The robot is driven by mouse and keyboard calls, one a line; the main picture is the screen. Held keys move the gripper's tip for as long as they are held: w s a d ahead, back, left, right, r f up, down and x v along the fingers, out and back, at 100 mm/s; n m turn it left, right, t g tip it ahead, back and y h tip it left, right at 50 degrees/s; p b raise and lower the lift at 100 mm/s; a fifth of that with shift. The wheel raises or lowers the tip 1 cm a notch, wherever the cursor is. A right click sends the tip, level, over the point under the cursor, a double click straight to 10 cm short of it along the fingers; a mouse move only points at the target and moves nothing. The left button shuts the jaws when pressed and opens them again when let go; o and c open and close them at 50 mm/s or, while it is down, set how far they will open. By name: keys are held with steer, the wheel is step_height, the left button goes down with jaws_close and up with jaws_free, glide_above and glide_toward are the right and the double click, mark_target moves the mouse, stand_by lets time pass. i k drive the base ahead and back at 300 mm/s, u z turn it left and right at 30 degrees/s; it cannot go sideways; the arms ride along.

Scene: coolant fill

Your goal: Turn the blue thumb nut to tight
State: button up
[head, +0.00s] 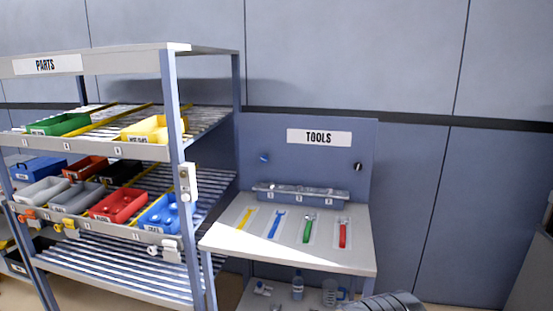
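A small blue knob (264,157) sits on the upright back panel of the tools bench, left of the TOOLS sign. It may be the blue thumb nut, but it is too small to tell its shape or how tight it is. A blue bin (150,226) on the parts rack holds round blue pieces that I cannot identify. A blue wrench (276,224) lies on the bench top. My gripper is not in view.
The tools bench (300,261) also carries yellow, green and red tools. A dark knob (358,166) is on the panel's right. The parts rack (174,105) with several bins stands at the left. Bottles (297,286) stand below the bench. The wall at right is bare.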

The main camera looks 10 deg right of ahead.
mark_target(264, 158)
steer(key=u, duration=0.05)
steer(key=i, duration=0.75)
steer(key=u, duration=0.5)
steer(key=i, duration=0.5)
steer(key=u, duration=0.35)
